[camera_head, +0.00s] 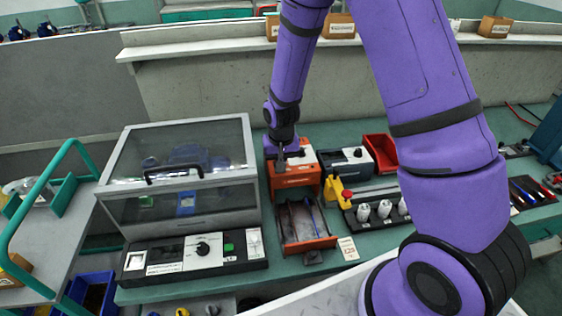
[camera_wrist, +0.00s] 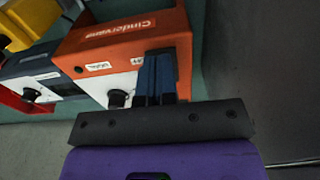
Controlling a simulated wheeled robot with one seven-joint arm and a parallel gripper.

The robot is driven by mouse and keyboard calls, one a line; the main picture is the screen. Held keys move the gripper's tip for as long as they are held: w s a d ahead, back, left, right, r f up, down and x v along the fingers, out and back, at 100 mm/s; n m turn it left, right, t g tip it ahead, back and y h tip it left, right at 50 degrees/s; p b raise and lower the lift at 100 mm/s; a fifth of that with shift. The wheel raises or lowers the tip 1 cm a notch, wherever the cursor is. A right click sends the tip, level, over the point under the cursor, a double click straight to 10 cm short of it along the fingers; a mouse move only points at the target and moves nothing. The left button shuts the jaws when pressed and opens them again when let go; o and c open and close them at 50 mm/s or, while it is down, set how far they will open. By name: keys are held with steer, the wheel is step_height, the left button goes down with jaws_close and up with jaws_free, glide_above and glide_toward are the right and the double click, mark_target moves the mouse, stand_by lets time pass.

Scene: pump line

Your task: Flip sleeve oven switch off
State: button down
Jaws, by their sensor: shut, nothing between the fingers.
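An orange box with a white panel (camera_head: 299,158), which I take for the sleeve oven, stands on the bench right of a clear-lidded cabinet. In the wrist view the orange box (camera_wrist: 95,45) reads "Cindervane" and has a black knob (camera_wrist: 117,98) and small labels on its white panel. My gripper (camera_head: 281,157) points down over its top, left of centre. In the wrist view the blue fingers of my gripper (camera_wrist: 155,62) are together, empty, and beside a dark part at the panel's edge. They hide the spot where a switch may be, so I cannot tell its position.
An open tray with an orange front (camera_head: 305,246) juts toward me below the box. A dark unit (camera_head: 347,166) and a red bin (camera_head: 381,152) stand to its right. A yellow stand with a red button (camera_head: 346,194) is close by. The cabinet (camera_head: 180,190) stands left.

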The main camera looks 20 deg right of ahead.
steer(key=shift+s+f, duration=0.35)
steer(key=shift+f, duration=0.05)
steer(key=shift+w+d+r, duration=0.1)
steer(key=shift+w+r, duration=0.25)
steer(key=shift+w, duration=0.55)
steer(key=shift+w+r, duration=0.15)
steer(key=shift+w, duration=0.05)
step_height(320, 180, up, 14)
steer(key=s, duration=0.1)
steer(key=shift+s, duration=0.25)
